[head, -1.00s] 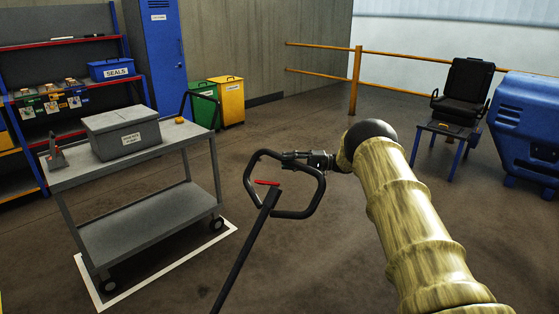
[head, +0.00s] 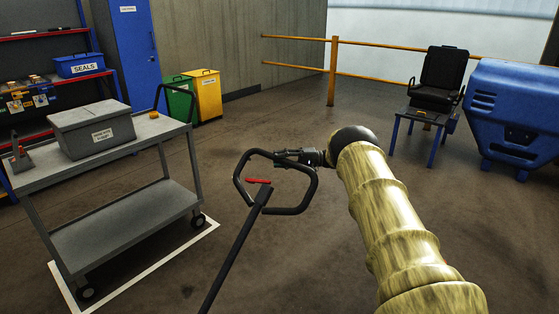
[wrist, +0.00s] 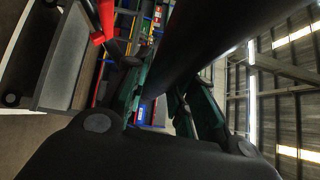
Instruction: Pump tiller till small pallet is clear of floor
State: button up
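The tiller is a black shaft (head: 232,252) rising from the bottom edge to a black loop handle (head: 308,203) with a red lever (head: 258,181). The handle stands clear of the floor, in front of the grey trolley. My gripper (head: 282,155) is at the upper right part of the loop, and its fingers look shut around the bar. In the wrist view a dark bar (wrist: 190,50) runs between the green-edged fingers, with the red lever (wrist: 103,20) at upper left. The small pallet and the tiller's lower end are not in view.
A grey trolley (head: 110,225) with a grey box (head: 92,130) stands left. Behind are a blue locker (head: 130,45), green (head: 180,97) and yellow bins (head: 207,97). A yellow rail (head: 333,70), black chair (head: 440,80) and blue housing (head: 515,115) stand right. Floor behind the handle is clear.

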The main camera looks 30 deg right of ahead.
jog(key=o, duration=0.4)
jog(key=shift+w+r, duration=0.1)
jog(key=shift+w, duration=0.05)
jog(key=shift+c, duration=0.2)
jog(key=shift+d, duration=0.15)
